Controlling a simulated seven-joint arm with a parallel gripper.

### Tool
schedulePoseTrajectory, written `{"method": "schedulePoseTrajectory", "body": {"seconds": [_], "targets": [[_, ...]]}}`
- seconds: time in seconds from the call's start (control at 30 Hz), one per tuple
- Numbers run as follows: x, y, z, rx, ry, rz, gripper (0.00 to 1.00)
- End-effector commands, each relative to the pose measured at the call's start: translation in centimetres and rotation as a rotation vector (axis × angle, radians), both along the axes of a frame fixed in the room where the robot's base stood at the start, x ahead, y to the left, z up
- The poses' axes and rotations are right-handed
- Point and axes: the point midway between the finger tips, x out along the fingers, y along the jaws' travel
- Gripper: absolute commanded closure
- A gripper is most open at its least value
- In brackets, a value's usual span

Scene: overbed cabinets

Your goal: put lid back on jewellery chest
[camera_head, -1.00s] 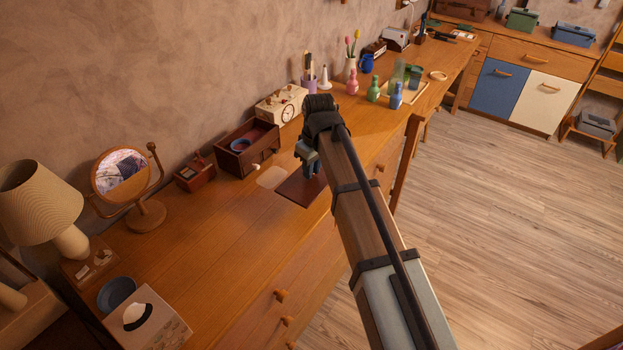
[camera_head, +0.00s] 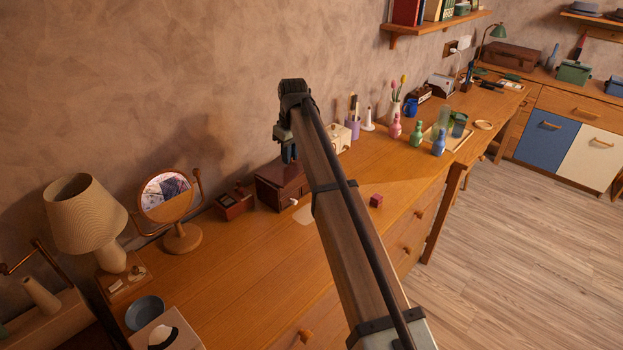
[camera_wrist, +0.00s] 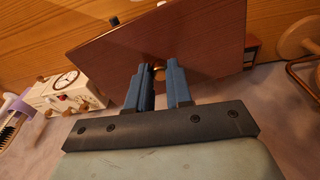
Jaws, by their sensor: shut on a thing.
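My gripper (camera_head: 288,158) is shut on the small round knob (camera_wrist: 159,73) of the lid (camera_wrist: 205,40), a flat dark red-brown panel in the wrist view. The jewellery chest (camera_head: 272,188), a dark red-brown box with a pale knob on its front, stands on the desk near the wall. My gripper is above the chest, and the lid lies over it. The chest's inside is hidden. My arm covers its right side in the head view. I cannot tell whether the lid touches the rim all round.
A small open box (camera_head: 234,204) and a round mirror (camera_head: 167,198) stand left of the chest. The desk's front is mostly clear.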

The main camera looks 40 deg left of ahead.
Motion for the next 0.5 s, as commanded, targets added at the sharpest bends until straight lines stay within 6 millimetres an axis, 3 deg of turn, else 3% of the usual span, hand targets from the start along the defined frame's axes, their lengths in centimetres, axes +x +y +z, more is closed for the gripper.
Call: {"method": "schedulePoseTrajectory", "body": {"seconds": [0.03, 0.2, 0.5], "targets": [[1.2, 2.1, 0.6, -0.001, 0.000, -0.007, 1.00], [3.1, 4.7, 1.4, -0.004, 0.003, -0.045, 1.00], [3.3, 5.0, 1.3, -0.009, 0.012, -0.123, 1.00]]}}
